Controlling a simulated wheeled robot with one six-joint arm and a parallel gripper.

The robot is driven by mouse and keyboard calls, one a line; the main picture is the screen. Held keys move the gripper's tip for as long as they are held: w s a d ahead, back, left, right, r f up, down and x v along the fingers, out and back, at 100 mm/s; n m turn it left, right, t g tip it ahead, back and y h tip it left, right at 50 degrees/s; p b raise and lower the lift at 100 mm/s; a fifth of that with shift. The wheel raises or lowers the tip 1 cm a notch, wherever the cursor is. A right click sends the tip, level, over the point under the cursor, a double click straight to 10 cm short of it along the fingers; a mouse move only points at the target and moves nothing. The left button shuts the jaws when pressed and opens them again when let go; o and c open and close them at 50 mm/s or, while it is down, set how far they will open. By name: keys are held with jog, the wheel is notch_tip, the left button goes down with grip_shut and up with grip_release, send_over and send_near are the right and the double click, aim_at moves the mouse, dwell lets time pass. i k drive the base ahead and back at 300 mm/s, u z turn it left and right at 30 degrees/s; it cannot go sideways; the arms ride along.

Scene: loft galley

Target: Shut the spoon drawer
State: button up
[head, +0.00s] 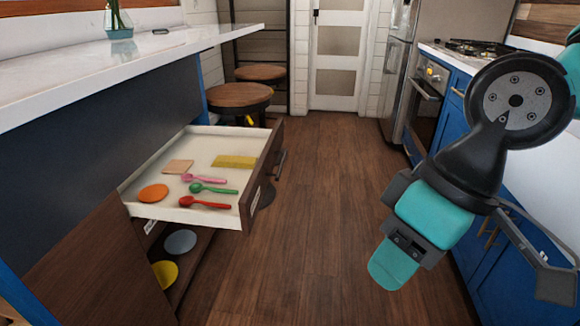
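The spoon drawer (222,221) is pulled well out from the island at the left, with white inside walls and a dark wood front. Its dark bar handle (281,164) is on the front, facing right. Inside lie a red spoon (205,203), a green spoon (213,189) and a pink spoon (205,179). An orange disc (153,193), a tan square (178,167) and a yellow mat (234,162) lie there too. My gripper (394,264) hangs right of the drawer, apart from it, over the floor. It holds nothing that I can see; its finger gap is not clear.
Below the drawer, a grey disc (180,242) and a yellow disc (165,273) lie in a lower space. A round stool (239,95) stands behind the drawer. Blue cabinets (452,115) line the right. The wood floor (320,200) between is clear.

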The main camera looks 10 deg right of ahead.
aim_at(202, 144)
jog(key=z, duration=0.6)
jog(key=i, duration=1.4)
jog(key=u, duration=0.85)
jog(key=i, duration=0.6)
jog(key=z, duration=2.1)
jog(key=k, duration=0.15)
jog(key=u, duration=3)
